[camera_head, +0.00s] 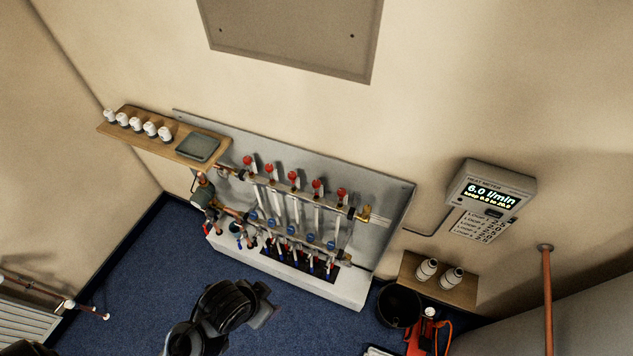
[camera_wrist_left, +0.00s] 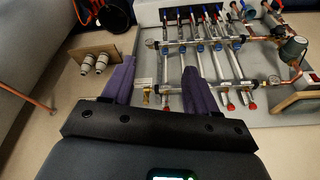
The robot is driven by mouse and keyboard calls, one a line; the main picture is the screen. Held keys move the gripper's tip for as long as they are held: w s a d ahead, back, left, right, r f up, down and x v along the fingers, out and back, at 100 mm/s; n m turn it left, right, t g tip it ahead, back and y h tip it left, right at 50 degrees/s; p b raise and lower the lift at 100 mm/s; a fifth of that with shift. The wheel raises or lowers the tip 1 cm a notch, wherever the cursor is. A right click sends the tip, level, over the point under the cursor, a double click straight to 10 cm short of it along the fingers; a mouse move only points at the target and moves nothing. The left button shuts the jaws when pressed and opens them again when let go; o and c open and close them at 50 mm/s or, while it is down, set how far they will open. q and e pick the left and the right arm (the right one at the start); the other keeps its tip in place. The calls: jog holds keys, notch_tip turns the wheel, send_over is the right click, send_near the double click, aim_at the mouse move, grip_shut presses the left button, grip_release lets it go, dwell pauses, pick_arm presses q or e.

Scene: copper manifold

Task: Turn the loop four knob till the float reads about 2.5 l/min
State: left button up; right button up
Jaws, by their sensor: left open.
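The manifold (camera_head: 290,205) is on a grey back plate, with a row of several red-capped knobs (camera_head: 292,175) on its upper rail and blue knobs (camera_head: 291,230) on its lower rail. Loop numbers cannot be read on it. The meter display (camera_head: 490,192) reads 6.0 l/min; its smaller line is hard to read. My left gripper (camera_head: 268,312) is in front of and below the manifold, apart from it. In the left wrist view its purple fingers (camera_wrist_left: 158,75) are spread and empty, and the manifold (camera_wrist_left: 205,65) appears upside down beyond them. My right gripper is not in view.
A wooden shelf (camera_head: 150,143) at left holds several white caps and a grey box. A black bucket (camera_head: 398,306) and orange tool (camera_head: 424,332) stand on the floor. A copper pipe (camera_head: 547,300) rises at right.

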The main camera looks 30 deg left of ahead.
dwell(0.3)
pick_arm(q)
jog(key=t+h+b, duration=0.2)
jog(key=t+b, duration=1.2)
jog(key=b, duration=1.5)
send_near(314, 186)
jog(key=w, duration=0.2)
jog(key=shift+n, duration=0.3)
jog(key=w, duration=0.3)
jog(key=w+d, duration=0.1)
jog(key=w, duration=0.2)
jog(key=w+b, duration=0.1)
jog(key=w, duration=0.2)
jog(key=shift+w+d+f, duration=0.15)
jog(key=shift+w+f, duration=0.05)
jog(key=shift+w, duration=0.05)
